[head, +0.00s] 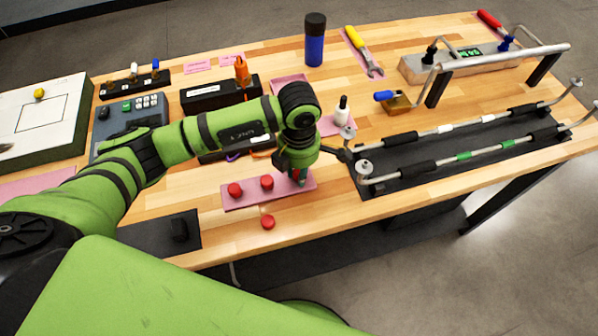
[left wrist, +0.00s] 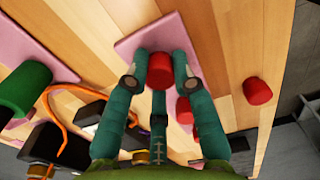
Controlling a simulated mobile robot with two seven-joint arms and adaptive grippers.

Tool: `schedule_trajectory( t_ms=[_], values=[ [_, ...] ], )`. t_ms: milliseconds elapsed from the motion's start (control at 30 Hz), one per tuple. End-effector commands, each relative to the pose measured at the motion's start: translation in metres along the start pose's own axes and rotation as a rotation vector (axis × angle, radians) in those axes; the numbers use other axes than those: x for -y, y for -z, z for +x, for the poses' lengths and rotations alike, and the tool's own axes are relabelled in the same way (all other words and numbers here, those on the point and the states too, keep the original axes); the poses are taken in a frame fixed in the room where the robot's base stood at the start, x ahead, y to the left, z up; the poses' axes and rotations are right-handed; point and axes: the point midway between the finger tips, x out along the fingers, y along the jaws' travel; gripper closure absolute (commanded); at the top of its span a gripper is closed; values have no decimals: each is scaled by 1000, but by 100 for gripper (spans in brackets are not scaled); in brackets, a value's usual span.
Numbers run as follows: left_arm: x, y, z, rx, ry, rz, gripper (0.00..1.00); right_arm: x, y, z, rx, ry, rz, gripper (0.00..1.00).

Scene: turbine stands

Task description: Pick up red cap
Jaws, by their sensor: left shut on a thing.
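My left gripper (head: 299,178) reaches straight down over the right end of a pink mat (head: 250,197) on the wooden table. In the left wrist view its fingertips (left wrist: 161,80) are shut around a red cap (left wrist: 160,68), at mat level; whether the cap is lifted I cannot tell. Two more red caps stand on the mat, one at the left end (head: 235,189) and one in the middle (head: 267,182). Another red cap (head: 267,222) lies on the bare wood in front of the mat; it also shows in the left wrist view (left wrist: 257,90). My right gripper is not in view.
A white bottle (head: 342,110) stands behind the gripper. To the right a dark mat (head: 400,185) carries metal rods on stands. A black tray (head: 165,236) is at the front left. The table's front edge is close to the loose cap.

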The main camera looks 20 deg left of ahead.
Motion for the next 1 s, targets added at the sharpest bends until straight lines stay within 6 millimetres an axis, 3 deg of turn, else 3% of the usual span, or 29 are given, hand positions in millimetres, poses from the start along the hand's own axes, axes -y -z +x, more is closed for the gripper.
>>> schedule_trajectory(
  t_ms=[233, 633, 1000],
  values=[
    [-1, -1, -15, 4, -3, 1, 90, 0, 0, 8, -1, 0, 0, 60],
    [-1, -1, -88, 2, -3, 0, 90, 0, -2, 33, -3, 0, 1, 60],
    [0, 0, -101, 0, 0, 0, 90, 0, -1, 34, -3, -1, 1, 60]
  ],
)
